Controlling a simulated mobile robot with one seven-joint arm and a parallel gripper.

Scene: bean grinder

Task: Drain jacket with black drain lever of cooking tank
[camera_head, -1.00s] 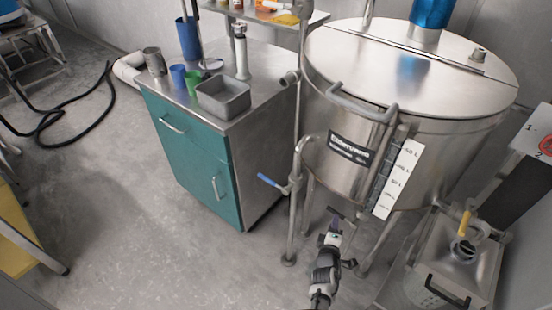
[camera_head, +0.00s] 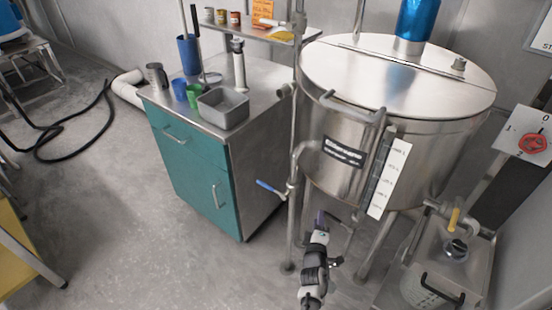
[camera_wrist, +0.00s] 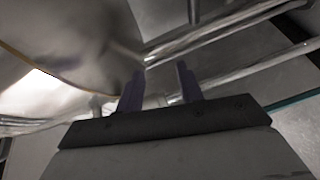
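The steel cooking tank (camera_head: 345,150) stands on legs at the right of the head view, with a nameplate and a white level scale on its front. My gripper (camera_head: 321,217) is low in front of the tank, below its rounded underside. In the wrist view its two dark fingers (camera_wrist: 160,88) stand apart with a gap between them. Steel pipes and the tank's underside (camera_wrist: 70,50) show beyond them. I cannot make out a black drain lever clearly in either current view; the area just beyond the fingers is dark and small. Nothing is seen held.
A blue-handled valve (camera_head: 270,187) sits on the upright pipe left of my gripper. A yellow handle (camera_head: 454,220) is on the outlet at right, above a steel box (camera_head: 470,262). A teal cabinet (camera_head: 188,178) stands left. The floor in front is clear.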

